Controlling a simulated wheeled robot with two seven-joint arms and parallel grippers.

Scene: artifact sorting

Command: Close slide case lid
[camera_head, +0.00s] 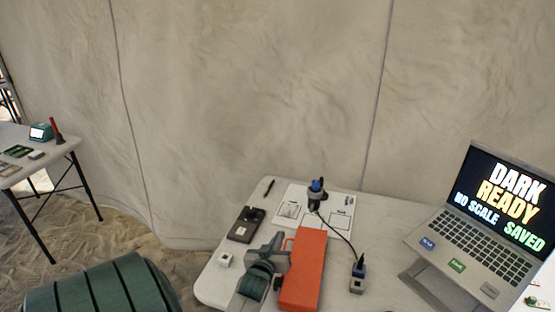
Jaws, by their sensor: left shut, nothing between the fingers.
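An orange box-like case (305,270), which looks like the slide case, lies lengthwise near the front of the white table. Its orange top looks flat, and no inside shows; I cannot tell how far the lid is closed. My left gripper (277,246), grey with a green band, is just left of the case, close along its left side. Its fingers are shut with nothing between them. I cannot tell whether it touches the case. The gripper hides part of the case's left edge. My right gripper is out of view.
A dark flat device (246,224) and a small white block (225,259) lie left of the gripper. Printed sheets (291,210), a cabled microscope-like device (317,193) and a small block (357,277) are nearby. A laptop (470,238) stands right. Another table (57,150) is far left.

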